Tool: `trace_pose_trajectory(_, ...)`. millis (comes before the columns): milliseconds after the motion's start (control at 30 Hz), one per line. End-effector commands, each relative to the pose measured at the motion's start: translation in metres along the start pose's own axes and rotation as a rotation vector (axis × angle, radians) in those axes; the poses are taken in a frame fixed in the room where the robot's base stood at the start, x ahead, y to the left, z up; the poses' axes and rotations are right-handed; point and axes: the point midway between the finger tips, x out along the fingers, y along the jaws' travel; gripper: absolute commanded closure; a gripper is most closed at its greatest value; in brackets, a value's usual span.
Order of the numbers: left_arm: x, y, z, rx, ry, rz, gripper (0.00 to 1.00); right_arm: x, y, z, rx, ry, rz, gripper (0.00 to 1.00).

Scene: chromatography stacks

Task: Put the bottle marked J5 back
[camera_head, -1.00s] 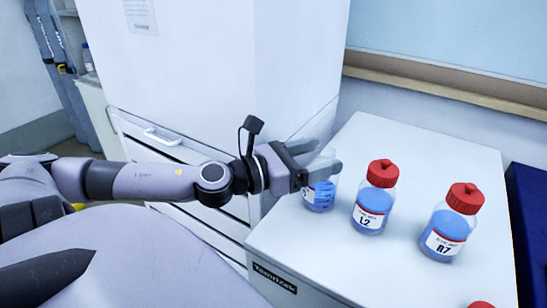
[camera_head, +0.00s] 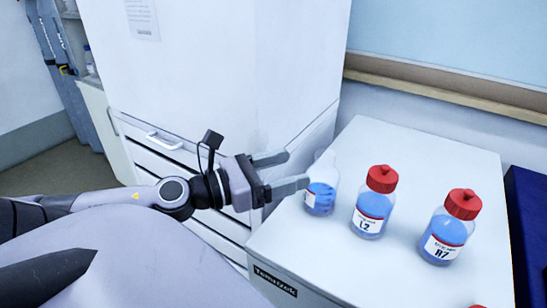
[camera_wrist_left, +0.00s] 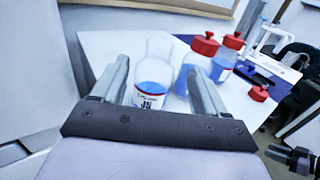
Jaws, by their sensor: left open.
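The J5 bottle (camera_head: 320,198) stands upright on the white cabinet top, left of the L2 bottle. It holds blue liquid and has no red cap on its neck. In the left wrist view its label reads J5 (camera_wrist_left: 148,100), and it stands ahead of and between the open fingers. My left gripper (camera_head: 296,168) is open and empty, with its fingers pointing at the bottle from the left. The lower finger reaches close to the bottle's side in the head view; I cannot tell whether it touches.
The L2 bottle (camera_head: 373,205) and R7 bottle (camera_head: 452,228), both red-capped, stand to the right on the cabinet top (camera_head: 425,150). Another red cap (camera_head: 482,306) shows at the bottom edge. A tall white unit (camera_head: 215,75) stands behind my left arm. The cabinet's back is clear.

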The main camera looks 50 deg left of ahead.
Motion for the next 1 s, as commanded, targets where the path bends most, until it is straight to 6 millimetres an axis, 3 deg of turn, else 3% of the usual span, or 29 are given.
trace_pose_trajectory(300,-0.018,0.000,-0.001,0.003,0.003,0.002,0.26,0.000,0.001,0.002,0.000,-0.004,0.001,0.57)
trace_pose_trajectory(1000,-0.019,0.000,-0.001,0.003,0.002,0.002,0.26,0.000,0.001,0.003,0.000,-0.005,0.002,0.57)
